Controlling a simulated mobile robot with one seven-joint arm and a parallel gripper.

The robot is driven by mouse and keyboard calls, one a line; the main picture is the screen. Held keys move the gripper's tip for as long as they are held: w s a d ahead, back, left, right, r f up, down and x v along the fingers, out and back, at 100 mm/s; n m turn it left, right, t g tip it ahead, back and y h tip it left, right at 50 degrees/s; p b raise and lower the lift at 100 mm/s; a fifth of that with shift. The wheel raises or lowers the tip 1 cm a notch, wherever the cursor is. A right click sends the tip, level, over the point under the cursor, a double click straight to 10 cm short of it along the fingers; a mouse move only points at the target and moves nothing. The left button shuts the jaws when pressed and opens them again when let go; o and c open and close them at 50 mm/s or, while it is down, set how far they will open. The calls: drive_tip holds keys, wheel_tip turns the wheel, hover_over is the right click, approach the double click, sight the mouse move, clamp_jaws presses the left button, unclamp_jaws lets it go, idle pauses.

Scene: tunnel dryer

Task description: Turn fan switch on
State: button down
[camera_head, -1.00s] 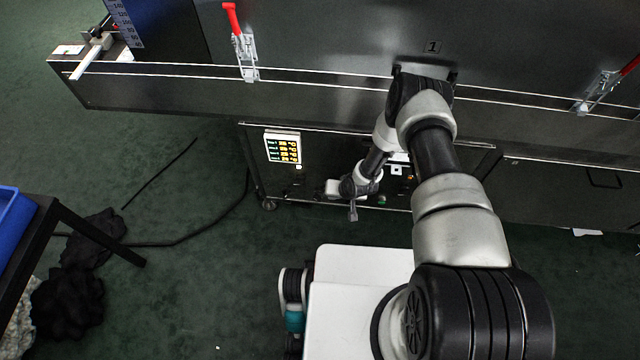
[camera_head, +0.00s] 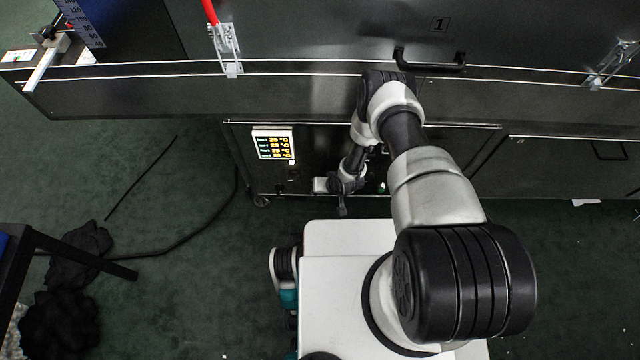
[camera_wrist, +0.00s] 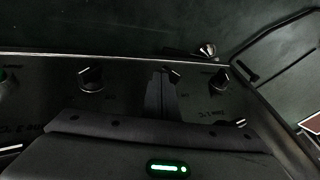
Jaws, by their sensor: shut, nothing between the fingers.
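The dryer's control panel (camera_wrist: 125,105) fills the middle of the wrist view. It carries a left black rotary switch (camera_wrist: 91,79), a middle switch (camera_wrist: 173,73) and a right switch (camera_wrist: 220,79).
A lit temperature display (camera_head: 273,146) is on the cabinet (camera_head: 310,175), left of my gripper. A black handle (camera_head: 430,62) and a toggle clamp (camera_head: 226,50) are higher on the dryer. A green button (camera_wrist: 6,82) is at the wrist view's left edge. A cable (camera_head: 190,237) lies on the floor.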

drive_tip(key=shift+f, duration=0.2)
idle(0.3)
drive_tip(key=shift+d+f, duration=0.25)
drive_tip(key=shift+r, duration=0.15)
idle(1.1)
drive_tip(key=shift+r+p, duration=0.55)
drive_tip(key=shift+r, duration=0.2)
